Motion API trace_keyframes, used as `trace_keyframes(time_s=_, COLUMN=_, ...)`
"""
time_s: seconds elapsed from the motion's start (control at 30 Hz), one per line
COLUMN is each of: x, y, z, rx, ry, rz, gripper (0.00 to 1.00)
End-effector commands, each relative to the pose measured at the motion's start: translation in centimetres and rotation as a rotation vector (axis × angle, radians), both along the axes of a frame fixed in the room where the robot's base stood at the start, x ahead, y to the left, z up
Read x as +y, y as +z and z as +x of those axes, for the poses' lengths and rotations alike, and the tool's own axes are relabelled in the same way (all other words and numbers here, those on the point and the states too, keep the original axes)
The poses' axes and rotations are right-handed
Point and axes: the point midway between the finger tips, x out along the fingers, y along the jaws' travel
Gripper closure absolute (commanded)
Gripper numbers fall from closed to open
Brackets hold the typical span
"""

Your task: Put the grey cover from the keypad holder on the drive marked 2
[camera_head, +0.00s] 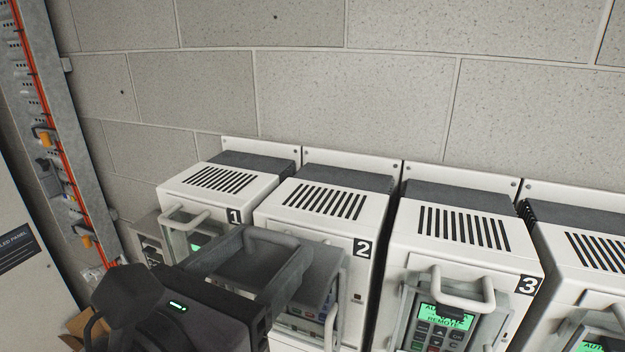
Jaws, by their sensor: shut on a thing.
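The drive marked 2 (358,280) is a white cabinet with a slotted top, second from the left in the row. My gripper (276,244) is in front of it, its two grey fingers reaching toward its front. It is shut on what looks like the grey cover (326,268), whose top and right side show beyond the fingers. The fingers hide the grip and much of the cover. Coloured panel parts show below the cover, partly hidden. I cannot tell whether the cover touches the drive. I cannot identify the keypad holder for certain.
The drive marked 1 (260,190) stands close on the left and the drive marked 3 (520,260) on the right, both with handles protruding. Another drive (560,235) is at the right edge. A block wall (350,90) is behind; a metal strip with an orange-red cable (50,130) is at left.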

Motion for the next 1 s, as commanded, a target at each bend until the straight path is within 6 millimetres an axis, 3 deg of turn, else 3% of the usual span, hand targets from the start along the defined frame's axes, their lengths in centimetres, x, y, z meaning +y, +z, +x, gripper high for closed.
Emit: trace_keyframes(time_s=1.0, x=-5.7, y=-0.3, z=15.4, rx=0.000, ry=-0.004, rz=0.002, gripper=0.75)
